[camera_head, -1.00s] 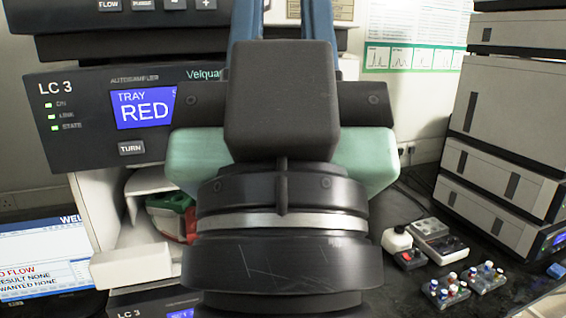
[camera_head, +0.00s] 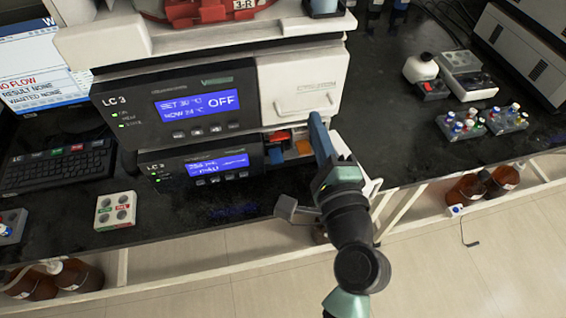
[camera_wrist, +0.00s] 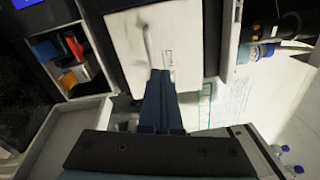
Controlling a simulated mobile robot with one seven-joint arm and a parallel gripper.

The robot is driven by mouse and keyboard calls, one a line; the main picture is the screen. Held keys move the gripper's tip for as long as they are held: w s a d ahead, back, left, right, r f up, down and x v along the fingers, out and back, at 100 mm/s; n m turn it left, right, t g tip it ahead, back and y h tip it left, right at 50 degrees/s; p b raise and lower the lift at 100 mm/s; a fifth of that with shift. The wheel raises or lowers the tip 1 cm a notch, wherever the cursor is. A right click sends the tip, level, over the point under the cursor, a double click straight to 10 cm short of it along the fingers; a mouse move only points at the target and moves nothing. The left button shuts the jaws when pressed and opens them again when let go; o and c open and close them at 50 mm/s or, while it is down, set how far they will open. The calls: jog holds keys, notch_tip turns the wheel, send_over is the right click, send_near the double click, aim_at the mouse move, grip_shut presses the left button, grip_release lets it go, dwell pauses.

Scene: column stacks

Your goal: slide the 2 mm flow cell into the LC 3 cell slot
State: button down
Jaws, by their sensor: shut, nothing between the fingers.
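My gripper (camera_head: 318,140) stands at the right front of the LC 3 stack, its blue fingers together and empty. In the wrist view the shut fingers (camera_wrist: 160,103) lie before the white door with a handle (camera_wrist: 147,42). The lowest module of the stack (camera_head: 205,168) has an open bay at its right. A red piece (camera_head: 279,136) and an orange piece (camera_head: 276,155) show in it; in the wrist view they are the red piece (camera_wrist: 75,45) and the orange piece (camera_wrist: 67,80). I cannot tell which piece is the 2 mm flow cell, nor make out the cell slot.
The column oven (camera_head: 180,102) reads OFF, its white door (camera_head: 303,85) closed. A pale open drawer or flap (camera_wrist: 62,128) lies beside the bay. A white block with round wells (camera_head: 116,210) sits at the front left. Vial racks (camera_head: 462,126) stand right. Bench space between is clear.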

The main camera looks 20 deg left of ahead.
jog(key=s+f+m+b, duration=0.1)
jog(key=s+f+m, duration=0.25)
jog(key=f, duration=0.35)
jog(key=s+f+m+b, duration=0.1)
jog(key=s+f+m, duration=0.1)
jog(key=f+m, duration=0.3)
jog(key=m, duration=0.6)
send_near(275, 164)
jog(key=b+x, duration=0.1)
jog(key=x, duration=0.6)
jog(key=shift+d, duration=0.1)
